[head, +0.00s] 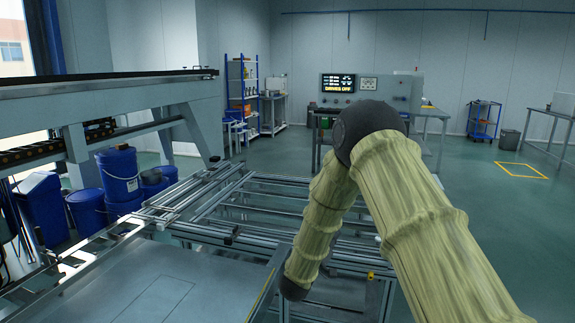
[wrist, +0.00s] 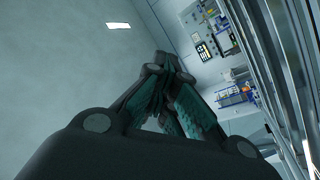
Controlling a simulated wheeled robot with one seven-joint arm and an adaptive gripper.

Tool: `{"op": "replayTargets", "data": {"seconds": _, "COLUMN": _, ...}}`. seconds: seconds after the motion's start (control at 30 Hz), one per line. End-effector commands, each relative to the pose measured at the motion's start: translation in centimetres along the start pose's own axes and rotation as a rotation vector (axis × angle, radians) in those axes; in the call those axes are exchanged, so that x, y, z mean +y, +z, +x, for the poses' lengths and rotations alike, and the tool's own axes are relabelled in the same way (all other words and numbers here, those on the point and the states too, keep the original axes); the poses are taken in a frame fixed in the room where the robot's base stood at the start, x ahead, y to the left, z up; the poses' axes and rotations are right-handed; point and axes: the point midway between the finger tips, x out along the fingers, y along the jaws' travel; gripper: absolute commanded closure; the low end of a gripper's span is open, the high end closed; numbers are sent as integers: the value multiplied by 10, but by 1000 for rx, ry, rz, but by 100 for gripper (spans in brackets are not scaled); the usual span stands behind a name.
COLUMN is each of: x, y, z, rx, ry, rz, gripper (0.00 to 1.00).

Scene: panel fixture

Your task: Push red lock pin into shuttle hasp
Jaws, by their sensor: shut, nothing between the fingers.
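My gripper (wrist: 166,66) shows in the wrist view, its dark fingers with teal inner pads drawn together at the tips. It is shut with nothing between the fingers. In the head view my sleeved arm bends down over the metal frame and its lower end stops near the frame's front; I cannot make out the gripper there. I cannot make out a red lock pin or a shuttle hasp in either view. The panel fixture's metal rail frame (head: 222,229) stands left of and behind my arm. Its rails also run along the right of the wrist view (wrist: 287,75).
A flat grey table (head: 130,290) fills the front left. A gantry beam (head: 110,97) crosses the left side, with blue buckets (head: 120,172) below it. A control console (head: 365,92) stands at the back. Open floor (head: 480,220) lies to the right.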

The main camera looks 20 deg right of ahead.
Motion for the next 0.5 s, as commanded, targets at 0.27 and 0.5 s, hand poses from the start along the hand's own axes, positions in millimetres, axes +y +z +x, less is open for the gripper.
{"op": "replayTargets", "data": {"seconds": 0.27, "x": 2, "y": -7, "z": -1, "rx": 1, "ry": 8, "rz": -2, "gripper": 100}}
{"op": "replayTargets", "data": {"seconds": 0.5, "x": 3, "y": -12, "z": -1, "rx": 2, "ry": 14, "rz": -4, "gripper": 100}}
